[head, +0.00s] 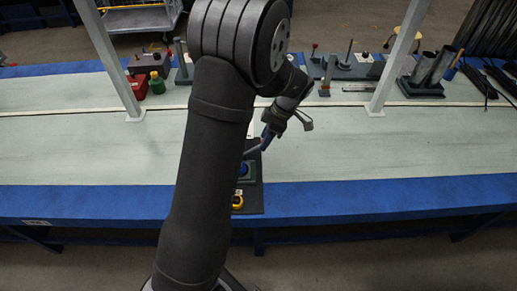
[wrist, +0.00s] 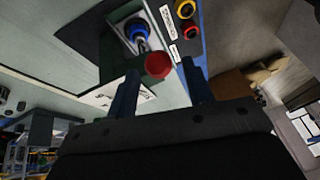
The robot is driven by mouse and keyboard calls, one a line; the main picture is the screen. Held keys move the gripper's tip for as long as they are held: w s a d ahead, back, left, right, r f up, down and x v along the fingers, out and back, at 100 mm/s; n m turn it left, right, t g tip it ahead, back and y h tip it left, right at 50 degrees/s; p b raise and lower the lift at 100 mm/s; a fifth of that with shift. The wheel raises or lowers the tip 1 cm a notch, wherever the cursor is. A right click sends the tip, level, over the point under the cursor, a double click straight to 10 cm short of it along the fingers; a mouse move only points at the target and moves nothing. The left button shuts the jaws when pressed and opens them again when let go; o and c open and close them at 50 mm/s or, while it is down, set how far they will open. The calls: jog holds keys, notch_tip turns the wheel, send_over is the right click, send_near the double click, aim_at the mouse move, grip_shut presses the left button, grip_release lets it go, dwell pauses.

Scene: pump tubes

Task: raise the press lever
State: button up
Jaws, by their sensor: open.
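The press lever's red knob (wrist: 158,65) shows in the wrist view at the end of a short shaft. The shaft comes out of a blue-ringed base (wrist: 135,28). My gripper (wrist: 160,76) is open, with one blue finger on each side of the knob in the picture. I cannot tell whether the knob lies fully between the fingers or just beyond them; no contact shows. In the head view my gripper (head: 266,140) is over the dark panel (head: 252,190) near the table's front edge. There my own arm hides much of the panel and the lever.
A yellow-ringed button (wrist: 186,9) and a red button (wrist: 190,30) sit beside the lever. The blue-edged table (head: 400,195) is clear to the right.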

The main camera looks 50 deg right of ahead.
jog(key=x, duration=0.6)
jog(key=shift+r, duration=0.1)
grip_shut()
